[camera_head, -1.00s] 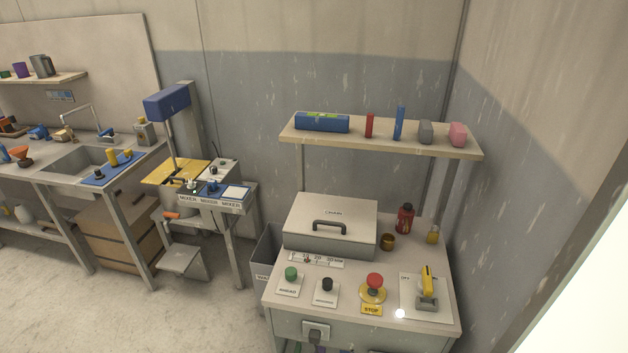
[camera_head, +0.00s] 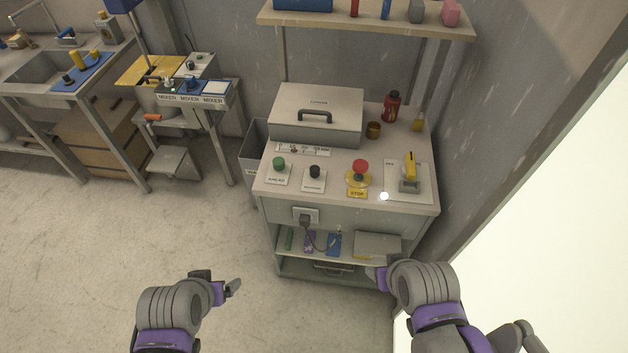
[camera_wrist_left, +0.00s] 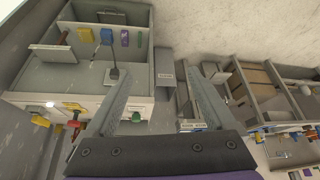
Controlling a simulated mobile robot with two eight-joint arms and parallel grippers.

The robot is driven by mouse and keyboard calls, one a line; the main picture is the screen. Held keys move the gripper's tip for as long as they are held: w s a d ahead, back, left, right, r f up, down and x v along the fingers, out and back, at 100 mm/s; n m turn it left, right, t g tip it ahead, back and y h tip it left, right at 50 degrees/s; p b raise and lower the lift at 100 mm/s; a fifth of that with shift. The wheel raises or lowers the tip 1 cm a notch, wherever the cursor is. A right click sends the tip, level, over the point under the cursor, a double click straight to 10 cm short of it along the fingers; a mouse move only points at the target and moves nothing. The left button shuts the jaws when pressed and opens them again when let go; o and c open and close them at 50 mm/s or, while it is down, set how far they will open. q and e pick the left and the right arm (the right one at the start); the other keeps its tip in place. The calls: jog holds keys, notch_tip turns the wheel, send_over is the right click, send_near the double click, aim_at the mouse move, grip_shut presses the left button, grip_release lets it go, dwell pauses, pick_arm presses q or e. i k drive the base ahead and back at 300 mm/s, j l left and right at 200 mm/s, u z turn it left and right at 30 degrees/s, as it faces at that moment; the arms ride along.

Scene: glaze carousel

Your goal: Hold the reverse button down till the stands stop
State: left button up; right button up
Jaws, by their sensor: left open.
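The black button (camera_head: 314,171) stands on a small plate on the cabinet top; its label is too small to read surely. The green button (camera_head: 279,163), labelled AHEAD, is to its left. The red STOP button (camera_head: 360,168) on a yellow base is to its right. My left gripper (camera_head: 234,287) is open and empty, low in front of the cabinet and apart from it. Its spread fingers (camera_wrist_left: 158,78) show in the left wrist view, with nothing between them. My right gripper (camera_head: 374,278) is low near the cabinet's front right; its jaws are unclear. The stands cannot be made out.
A yellow-handled switch (camera_head: 409,172) stands right of STOP. A lidded box (camera_head: 316,115), a red bottle (camera_head: 391,106) and a small brown jar (camera_head: 373,130) stand behind. A plug (camera_head: 306,217) is on the cabinet front. A grey bin (camera_head: 254,150) stands left. Floor in front is clear.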

aim_at(314, 170)
jog(key=i+j, duration=0.7)
jog(key=i+j+z, duration=0.1)
jog(key=z, duration=1.45)
jog(key=i+j, duration=0.05)
